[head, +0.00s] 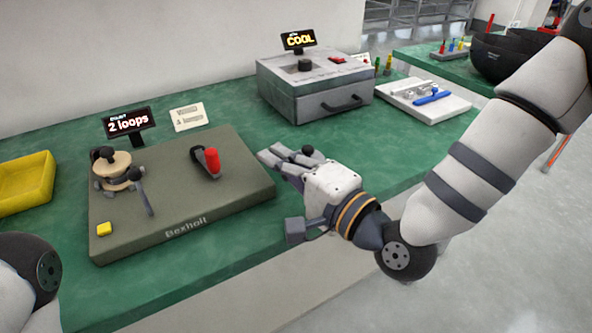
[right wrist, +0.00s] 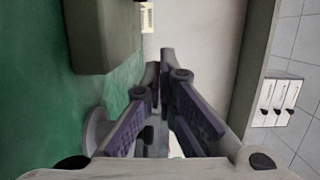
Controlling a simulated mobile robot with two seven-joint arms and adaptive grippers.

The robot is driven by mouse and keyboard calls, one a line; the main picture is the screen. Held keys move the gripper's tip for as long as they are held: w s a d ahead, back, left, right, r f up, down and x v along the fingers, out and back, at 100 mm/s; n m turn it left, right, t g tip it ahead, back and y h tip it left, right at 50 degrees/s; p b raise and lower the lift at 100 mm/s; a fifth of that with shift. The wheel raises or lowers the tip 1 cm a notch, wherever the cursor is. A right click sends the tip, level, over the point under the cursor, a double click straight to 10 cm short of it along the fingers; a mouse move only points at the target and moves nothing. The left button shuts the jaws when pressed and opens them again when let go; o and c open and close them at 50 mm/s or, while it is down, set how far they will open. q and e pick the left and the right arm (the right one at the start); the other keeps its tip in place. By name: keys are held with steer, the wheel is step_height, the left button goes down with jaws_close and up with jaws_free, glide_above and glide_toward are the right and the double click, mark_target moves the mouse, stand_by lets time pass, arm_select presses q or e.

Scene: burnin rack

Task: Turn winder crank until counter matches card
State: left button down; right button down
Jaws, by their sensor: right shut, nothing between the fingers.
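The winder board (head: 190,222), a flat olive slab marked Bexholt, lies on the green table. It carries a crank with a dark arm and red handle (head: 212,160), a pale spool (head: 112,168) with a grey lever, and a yellow button (head: 104,229). The counter display (head: 128,123) behind it reads "2 loops". The white card (head: 188,116) beside it seems to read "4 loops", but is blurred. My right gripper (head: 272,158) is shut and empty, just right of the board, apart from the red handle. Its fingers (right wrist: 158,70) show in the right wrist view. My left gripper is out of view.
A grey oven-like box (head: 315,95) with a "COOL" display (head: 298,40) stands at the back. A white tray (head: 455,108) with tools lies right of it. A yellow bin (head: 25,182) is at the left. Green table is clear between board and box.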

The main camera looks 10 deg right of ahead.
mark_target(247, 179)
steer(key=shift+x, duration=1.05)
steer(key=a, duration=0.3)
steer(key=shift+s+a, duration=0.2)
steer(key=shift+s, duration=0.05)
steer(key=shift+s+a, duration=0.1)
steer(key=shift+a, duration=0.2)
